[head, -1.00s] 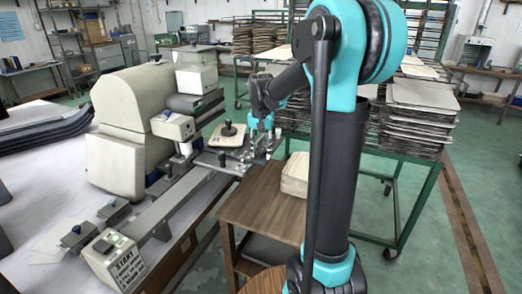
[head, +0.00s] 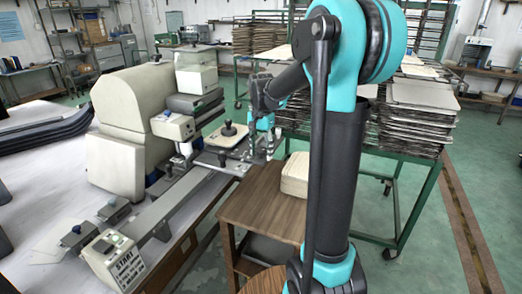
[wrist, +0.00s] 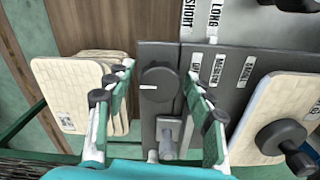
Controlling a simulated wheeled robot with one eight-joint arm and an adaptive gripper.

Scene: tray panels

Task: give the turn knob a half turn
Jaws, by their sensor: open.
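The turn knob (wrist: 158,84) is a round dark knob with a white line mark, set on a dark grey panel (wrist: 152,58) in the wrist view. The white line lies roughly level, on the knob's left side. My gripper (wrist: 162,85) is open, with one finger to the left and one to the right of the knob. I cannot tell whether either finger touches it. In the head view my gripper (head: 267,145) is at the panel's right end, and the knob is too small to make out there.
Labels for short, long and medium lie beside the knob. A pale board with a black knob (wrist: 280,138) stands close to the right finger. Stacked pale boards (wrist: 75,90) lie to the left. A wooden table (head: 262,205) stands below, in front of a green rack.

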